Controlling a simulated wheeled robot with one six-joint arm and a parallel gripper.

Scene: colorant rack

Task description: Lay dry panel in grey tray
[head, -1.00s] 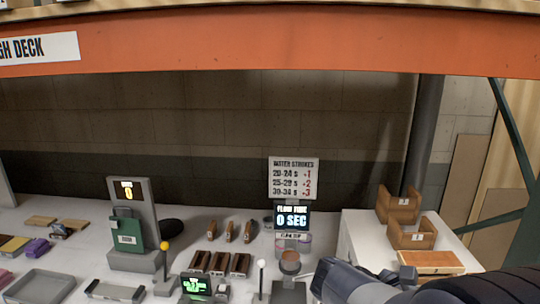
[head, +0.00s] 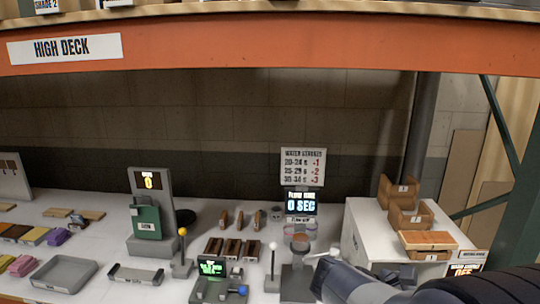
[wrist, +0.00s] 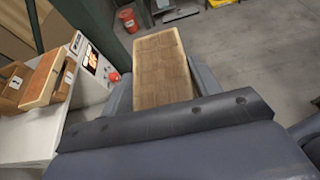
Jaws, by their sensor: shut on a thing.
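My gripper (wrist: 163,95) is shut on a flat wooden panel (wrist: 161,62) with a brown face and paler edges. The panel sticks out ahead of the grey fingers in the wrist view, and its near end is hidden behind the dark bar of my gripper. The grey tray (head: 64,274) is a shallow rectangular tray at the left front of the white table in the head view. It looks empty. My gripper and the held panel are out of the head view; only my arm shows at its bottom right, far from the tray.
A grey stand with a green box (head: 147,220) rises right of the tray. A grey holder (head: 136,275), small levers and a green-lit display (head: 212,268) line the front. Wooden bins (head: 398,195) and another wooden panel (head: 428,240) are on the right-hand white cabinet.

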